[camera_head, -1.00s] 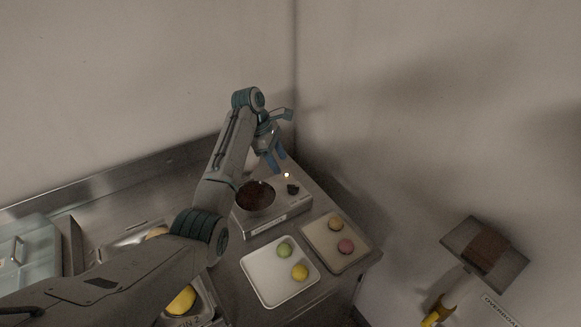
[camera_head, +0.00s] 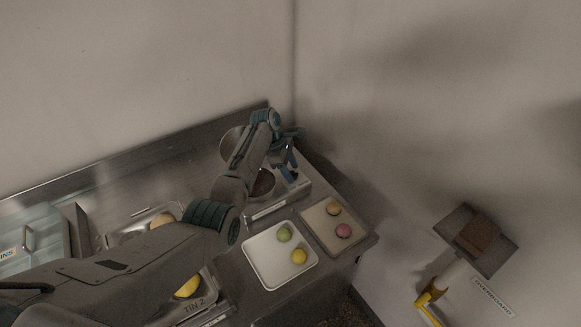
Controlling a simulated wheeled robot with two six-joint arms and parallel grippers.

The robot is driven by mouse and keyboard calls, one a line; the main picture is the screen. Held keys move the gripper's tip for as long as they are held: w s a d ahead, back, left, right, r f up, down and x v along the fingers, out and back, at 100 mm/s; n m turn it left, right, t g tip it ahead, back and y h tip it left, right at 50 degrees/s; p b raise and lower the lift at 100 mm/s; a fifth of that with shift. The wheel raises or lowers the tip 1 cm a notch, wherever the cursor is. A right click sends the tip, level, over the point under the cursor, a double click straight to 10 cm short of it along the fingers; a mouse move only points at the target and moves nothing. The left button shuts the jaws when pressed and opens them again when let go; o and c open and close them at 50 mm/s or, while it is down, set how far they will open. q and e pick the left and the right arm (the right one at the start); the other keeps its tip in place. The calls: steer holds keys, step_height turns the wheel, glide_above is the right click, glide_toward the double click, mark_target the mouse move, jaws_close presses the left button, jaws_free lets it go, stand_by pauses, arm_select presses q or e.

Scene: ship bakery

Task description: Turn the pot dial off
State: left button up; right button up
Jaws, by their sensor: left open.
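The pot (camera_head: 264,184) with dark contents sits on a pale cooker (camera_head: 278,205) in the back corner of the counter, partly hidden by my left arm. My left gripper (camera_head: 289,172), with blue fingers, is open and points down over the right part of the cooker, just right of the pot. A small dark shape at its fingertips fits the pot dial, but the fingers largely cover it. I cannot tell whether they touch it or how the dial is turned. My right gripper is not in view.
A white tray (camera_head: 262,268) with green and yellow rounds and a beige tray (camera_head: 318,218) with orange and pink ones lie in front of the cooker. Walls close the corner behind.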

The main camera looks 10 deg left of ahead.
arm_select(q)
steer(key=c, duration=0.9)
steer(key=shift+c, duration=0.2)
